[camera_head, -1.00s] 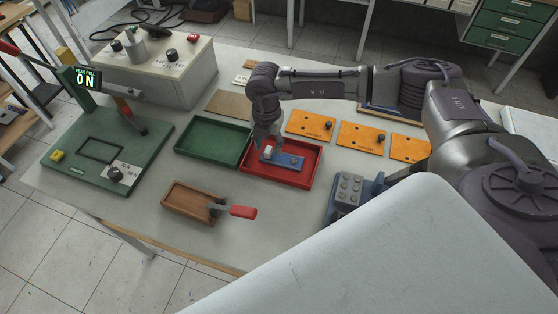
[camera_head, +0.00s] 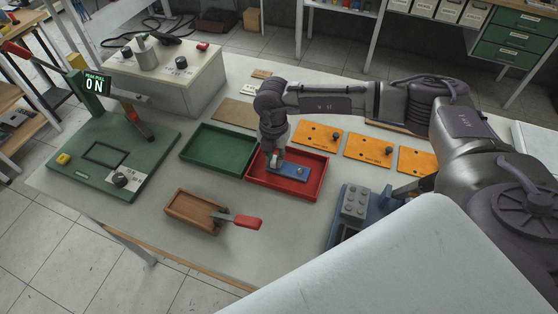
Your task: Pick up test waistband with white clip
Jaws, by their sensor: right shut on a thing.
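The test waistband (camera_head: 292,171) is a short blue strip with a small metal-coloured round spot near its right end. It lies in the red tray (camera_head: 318,181). The white clip at its left end is mostly covered by the fingers, and only a pale bit shows. My right gripper (camera_head: 277,165) points down into the tray and is shut at the clip end of the waistband. I cannot tell whether the strip is clear of the tray floor. My left gripper is out of view.
An empty green tray (camera_head: 219,148) stands just left of the red tray. A wooden box (camera_head: 188,212) with a red-handled tool (camera_head: 240,220) is in front. Orange plates (camera_head: 368,148) lie to the right, and a blue fixture (camera_head: 350,212) at front right.

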